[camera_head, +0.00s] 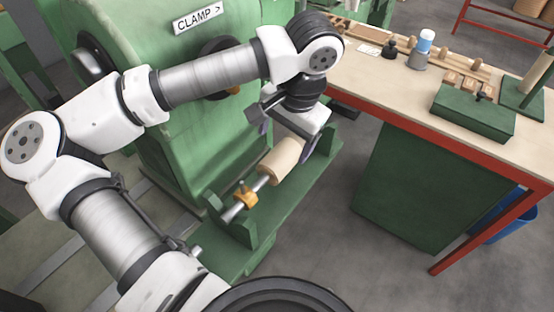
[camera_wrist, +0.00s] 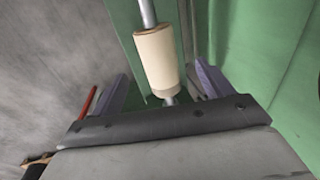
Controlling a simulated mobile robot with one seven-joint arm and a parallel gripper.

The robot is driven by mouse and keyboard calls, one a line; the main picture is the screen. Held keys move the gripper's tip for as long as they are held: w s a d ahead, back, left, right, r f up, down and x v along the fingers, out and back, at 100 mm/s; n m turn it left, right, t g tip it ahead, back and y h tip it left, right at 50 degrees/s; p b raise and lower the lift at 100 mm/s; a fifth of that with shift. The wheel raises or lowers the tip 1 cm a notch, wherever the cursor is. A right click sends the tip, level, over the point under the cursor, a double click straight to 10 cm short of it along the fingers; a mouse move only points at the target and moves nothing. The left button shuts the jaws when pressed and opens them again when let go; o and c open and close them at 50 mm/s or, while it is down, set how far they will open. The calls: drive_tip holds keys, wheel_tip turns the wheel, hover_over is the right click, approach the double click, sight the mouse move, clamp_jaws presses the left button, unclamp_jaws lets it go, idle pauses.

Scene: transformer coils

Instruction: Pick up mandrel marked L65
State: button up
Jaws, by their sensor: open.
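A pale wooden cylinder (camera_head: 281,160), which looks like a mandrel, sits on a metal shaft (camera_head: 262,184) at the green machine. The cylinder also shows in the wrist view (camera_wrist: 156,59), the shaft running out of both its ends. No L65 mark can be read on it. My gripper (camera_head: 287,124) is above the cylinder's upper end, tilted downward. In the wrist view my gripper (camera_wrist: 160,84) is open, its two fingers apart on either side of the cylinder's near end. It holds nothing. I cannot tell whether a finger touches the cylinder.
A yellow collar (camera_head: 244,196) is on the shaft's lower end, by a green bracket. The large green machine (camera_head: 160,110) bears a CLAMP sign (camera_head: 198,18). A workbench (camera_head: 400,92) at right holds wooden pieces, a blue-capped bottle (camera_head: 426,40) and a green box (camera_head: 473,112). Grey floor lies between.

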sight(280, 155)
drive_tip(key=f, duration=0.2)
drive_tip(key=f+p, duration=0.1)
drive_tip(key=f, duration=0.2)
drive_tip(key=a+f, duration=0.1)
drive_tip(key=f, duration=0.1)
drive_tip(key=shift+w+f, duration=0.15)
drive_tip(key=shift+w, duration=0.1)
drive_tip(key=shift+c, duration=0.3)
drive_tip(key=c, duration=1.4)
